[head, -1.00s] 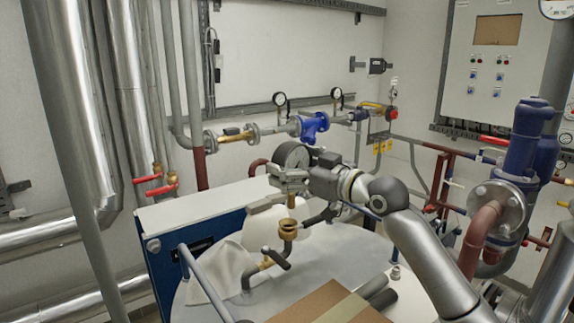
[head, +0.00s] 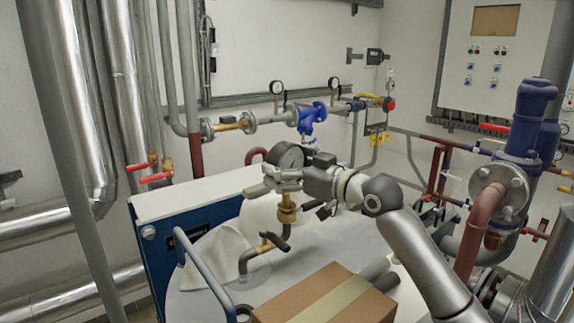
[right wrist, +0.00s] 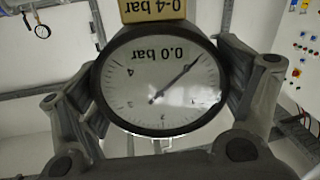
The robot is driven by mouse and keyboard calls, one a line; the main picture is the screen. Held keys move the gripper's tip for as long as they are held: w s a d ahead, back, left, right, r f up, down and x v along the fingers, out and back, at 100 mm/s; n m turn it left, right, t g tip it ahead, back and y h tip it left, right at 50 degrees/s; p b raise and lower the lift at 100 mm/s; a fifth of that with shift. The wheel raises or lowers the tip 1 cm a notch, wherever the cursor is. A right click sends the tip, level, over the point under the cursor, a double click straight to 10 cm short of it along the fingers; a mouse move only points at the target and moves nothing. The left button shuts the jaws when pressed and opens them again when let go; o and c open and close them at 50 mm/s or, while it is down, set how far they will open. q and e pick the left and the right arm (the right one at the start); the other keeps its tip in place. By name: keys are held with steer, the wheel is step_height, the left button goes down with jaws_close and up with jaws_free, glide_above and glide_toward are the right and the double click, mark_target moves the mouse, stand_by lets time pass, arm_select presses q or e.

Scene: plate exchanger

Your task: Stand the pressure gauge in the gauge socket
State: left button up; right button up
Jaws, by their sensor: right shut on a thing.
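The pressure gauge (head: 290,156), with a round dark rim and pale dial, is upright in my right gripper (head: 283,178). The right wrist view shows its dial (right wrist: 160,80) between the two fingers (right wrist: 158,118), with a "0-4 bar" tag at the top edge. The brass gauge socket (head: 287,216) sits on the bent pipe with a black-handled valve, directly below the gauge. The gauge's brass stem reaches down to the socket's top. I cannot tell how deep it is seated. My left gripper is out of view.
A taped cardboard box (head: 325,296) stands in front of the pipe. A white cloth (head: 215,258) drapes at the left, beside a grey handrail (head: 205,275). A blue valve body and wall gauges are behind. Red pipes and a blue pump (head: 527,125) stand at the right.

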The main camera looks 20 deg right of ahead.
steer(key=shift+s+f+b, duration=0.15)
steer(key=shift+f+b, duration=0.2)
steer(key=shift+f, duration=0.3)
steer(key=shift+f+b, duration=0.4)
steer(key=shift+f, duration=0.25)
steer(key=o, duration=1.1)
steer(key=shift+o, duration=0.3)
steer(key=shift+f, duration=0.1)
